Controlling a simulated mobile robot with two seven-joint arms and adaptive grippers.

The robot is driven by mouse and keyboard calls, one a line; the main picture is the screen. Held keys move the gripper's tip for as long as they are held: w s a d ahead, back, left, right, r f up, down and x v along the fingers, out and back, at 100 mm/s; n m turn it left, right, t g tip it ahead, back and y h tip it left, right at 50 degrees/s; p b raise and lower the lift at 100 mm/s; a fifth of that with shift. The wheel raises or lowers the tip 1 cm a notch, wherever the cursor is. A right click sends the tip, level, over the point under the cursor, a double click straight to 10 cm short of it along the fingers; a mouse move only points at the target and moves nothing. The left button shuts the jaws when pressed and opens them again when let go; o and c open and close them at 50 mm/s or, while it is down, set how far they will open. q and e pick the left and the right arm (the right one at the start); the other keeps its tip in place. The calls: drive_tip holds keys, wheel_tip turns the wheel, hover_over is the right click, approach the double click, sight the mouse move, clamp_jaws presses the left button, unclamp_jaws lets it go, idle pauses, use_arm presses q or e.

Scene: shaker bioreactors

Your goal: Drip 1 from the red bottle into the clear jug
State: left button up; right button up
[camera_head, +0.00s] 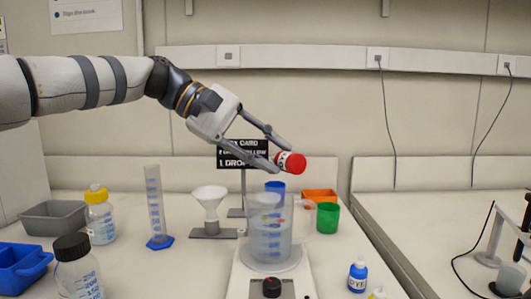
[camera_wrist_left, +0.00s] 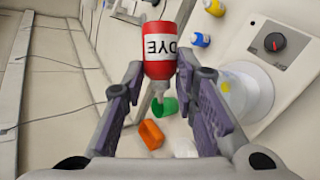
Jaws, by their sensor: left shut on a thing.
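My left gripper (camera_head: 281,157) is shut on the red bottle (camera_head: 293,163) and holds it in the air above the clear jug. The bottle is tipped over, its red end towards the right; its nozzle is hidden in the head view. In the left wrist view the red bottle (camera_wrist_left: 160,48), labelled DYE, sits between the fingers of the gripper (camera_wrist_left: 160,75), with its pale nozzle showing. The clear jug (camera_head: 268,235) stands upright on a white stirrer plate (camera_head: 244,284); it also shows in the left wrist view (camera_wrist_left: 246,92). No drop is visible. My right gripper is out of view.
A black sign (camera_head: 231,161) stands behind the jug. A white funnel (camera_head: 210,200) and a measuring cylinder (camera_head: 156,205) stand left of it. A green cup (camera_head: 328,217) and an orange tray (camera_head: 319,195) are behind right. A blue bottle (camera_head: 357,276) stands front right.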

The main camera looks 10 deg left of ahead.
sight(286, 164)
use_arm(q)
drive_tip(key=shift+s+d+f+m+t+y, duration=0.2)
drive_tip(key=shift+s+d+m+y, duration=0.1)
drive_tip(key=shift+s+d, duration=0.3)
drive_tip(key=shift+s+d+f+m+t+y, duration=0.2)
drive_tip(key=shift+s+d+y, duration=0.1)
drive_tip(key=shift+s+d, duration=0.25)
drive_tip(key=shift+s+d+f+m+t+y, duration=0.2)
drive_tip(key=shift+s+d+t+y, duration=0.1)
drive_tip(key=shift+s+d+y, duration=0.15)
drive_tip(key=shift+s+d+f+m+t+y, duration=0.1)
drive_tip(key=shift+s+d+m+t+y, duration=0.2)
drive_tip(key=shift+s, duration=0.2)
drive_tip(key=shift+r, duration=0.1)
drive_tip(key=m+t+y, duration=0.2)
drive_tip(key=r+m+t+y, duration=0.1)
drive_tip(key=t+y, duration=0.1)
drive_tip(key=t, duration=0.1)
drive_tip(key=shift+r+m+y, duration=0.2)
drive_tip(key=shift+m+y, duration=0.05)
drive_tip(key=shift+m, duration=0.15)
drive_tip(key=t, duration=0.1)
drive_tip(key=m+t+y, duration=0.1)
drive_tip(key=f+t, duration=0.1)
drive_tip(key=shift+w+a+m, duration=0.2)
drive_tip(key=shift+w+m, duration=0.05)
drive_tip(key=shift+m, duration=0.15)
drive_tip(key=shift+w+a+m+t+y, duration=0.1)
drive_tip(key=shift+w+m+t+y, duration=0.05)
drive_tip(key=shift+m+t+y, duration=0.35)
